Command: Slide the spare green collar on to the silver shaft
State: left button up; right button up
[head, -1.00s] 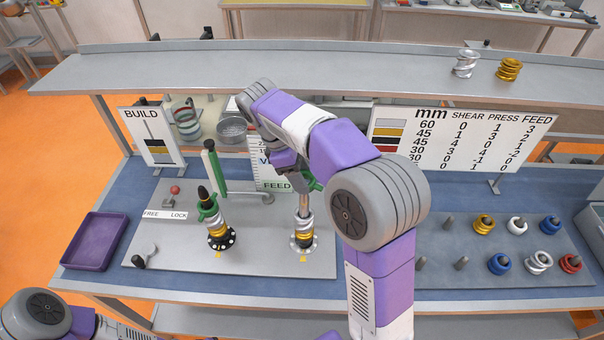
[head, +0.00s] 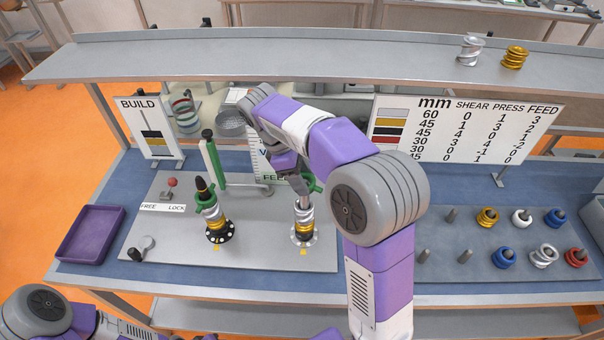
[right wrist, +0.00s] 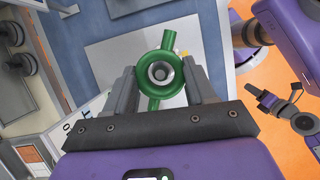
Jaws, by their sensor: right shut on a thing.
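The spare green collar (right wrist: 143,68) is held between the two fingers of my right gripper (right wrist: 160,82), which is shut on it. In the right wrist view the round grey end of the silver shaft (right wrist: 160,73) shows inside the collar's hole, roughly centred. In the head view the silver shaft (head: 304,203) stands upright with silver and gold screw pieces low on it. The collar (head: 313,184) is near its top, partly hidden by my right gripper (head: 300,180). I cannot tell if the shaft's tip has entered the hole.
A purple tray (head: 66,258) is far left; pegs with coloured rings (head: 488,217) are at right. Signs stand behind.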

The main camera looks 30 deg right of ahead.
dwell(0.4)
notch_tip(320, 180, down, 7)
jog(key=b, duration=0.3)
jog(key=shift+f+b, duration=0.15)
jog(key=shift+b, duration=0.25)
jog(key=o, duration=1.3)
jog(key=shift+c, duration=0.2)
jog(key=p+v, duration=0.2)
jog(key=v, duration=0.5)
jog(key=shift+r, duration=0.3)
